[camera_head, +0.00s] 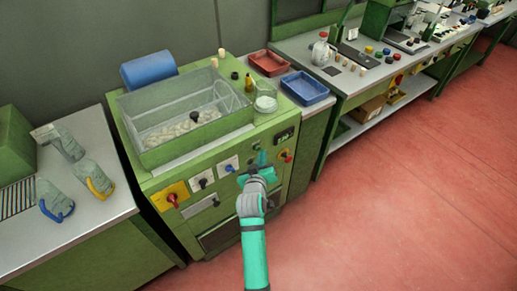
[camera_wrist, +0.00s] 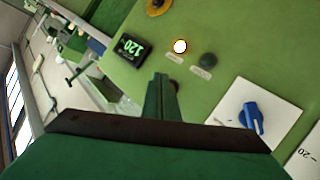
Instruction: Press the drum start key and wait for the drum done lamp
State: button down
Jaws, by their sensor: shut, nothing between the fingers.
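The drum machine (camera_head: 160,180) is a green cabinet with a clear tank of pale stoppers on top. In the wrist view its front panel (camera_wrist: 225,25) shows a glowing round light (camera_wrist: 180,46) with a yellowish rim, and a dark green round button or lamp (camera_wrist: 208,60) beside it. Each has a small label, too blurred to read. A black display (camera_wrist: 131,47) shows 120 in green digits. My gripper (camera_head: 262,158) is at the panel's right part; in the wrist view its shut, empty fingers (camera_wrist: 161,82) point toward the lights. I cannot tell whether they touch the panel.
A blue knob (camera_wrist: 252,117) sits on a white plate near the fingers. A red knob on yellow (camera_head: 172,198) is at the panel's left. Red (camera_head: 268,62) and blue (camera_head: 305,88) trays stand behind. Red floor (camera_head: 400,200) is clear at right.

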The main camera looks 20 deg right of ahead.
jog(key=shift+s+d, duration=0.3)
jog(key=shift+s, duration=0.55)
jog(key=shift+s+d, duration=0.3)
jog(key=shift+s, duration=0.5)
jog(key=shift+s+d, duration=0.3)
jog(key=shift+s, duration=0.55)
jog(key=shift+w, duration=0.1)
